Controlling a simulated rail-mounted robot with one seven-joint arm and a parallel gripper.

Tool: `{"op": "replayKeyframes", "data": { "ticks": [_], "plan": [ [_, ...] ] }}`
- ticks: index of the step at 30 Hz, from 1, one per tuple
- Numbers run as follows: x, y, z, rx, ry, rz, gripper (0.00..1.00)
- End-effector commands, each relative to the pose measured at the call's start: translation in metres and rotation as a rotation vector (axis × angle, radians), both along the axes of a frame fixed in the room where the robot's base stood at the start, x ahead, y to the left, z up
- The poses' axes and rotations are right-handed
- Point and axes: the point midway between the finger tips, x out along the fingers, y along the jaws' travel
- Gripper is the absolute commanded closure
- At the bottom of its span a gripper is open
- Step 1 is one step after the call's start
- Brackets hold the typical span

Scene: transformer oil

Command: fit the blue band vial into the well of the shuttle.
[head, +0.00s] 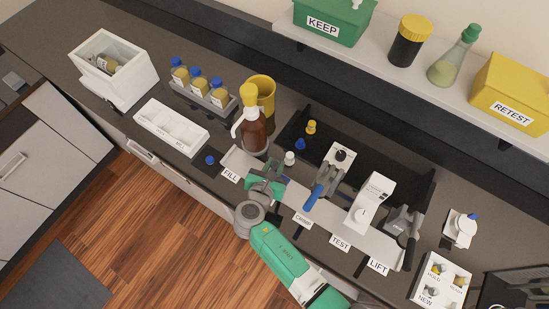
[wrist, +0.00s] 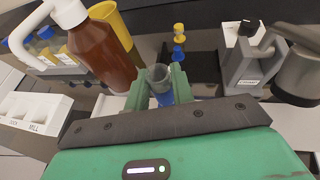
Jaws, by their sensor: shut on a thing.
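My gripper (head: 266,180) is above the front of the bench, close to the FILL label. In the wrist view my gripper (wrist: 158,92) is shut on a small clear grey vial with a blue band (wrist: 161,98), its open round mouth facing the camera. In the head view the gripper mostly hides the vial. A long pale track plate (head: 335,217) runs under the gripper from FILL to LIFT. I cannot clearly make out the shuttle or its well; the gripper may cover it.
A blue-handled clamp (head: 322,184) and white tester (head: 370,203) stand to the right. A white tray (head: 171,128) and a rack of blue-capped vials (head: 202,96) are left.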

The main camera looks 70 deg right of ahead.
Motion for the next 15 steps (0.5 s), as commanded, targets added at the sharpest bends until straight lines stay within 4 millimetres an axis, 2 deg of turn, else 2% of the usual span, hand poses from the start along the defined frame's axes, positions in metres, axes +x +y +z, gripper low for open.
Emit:
{"op": "replayKeyframes", "data": {
  "ticks": [1,6,15],
  "plan": [
    [0.000,0.000,-0.011,0.000,0.001,0.000,1.00],
    [0.000,0.000,-0.031,0.000,0.001,0.001,1.00],
    [0.000,0.000,-0.054,0.000,0.001,0.001,1.00]
  ]
}}
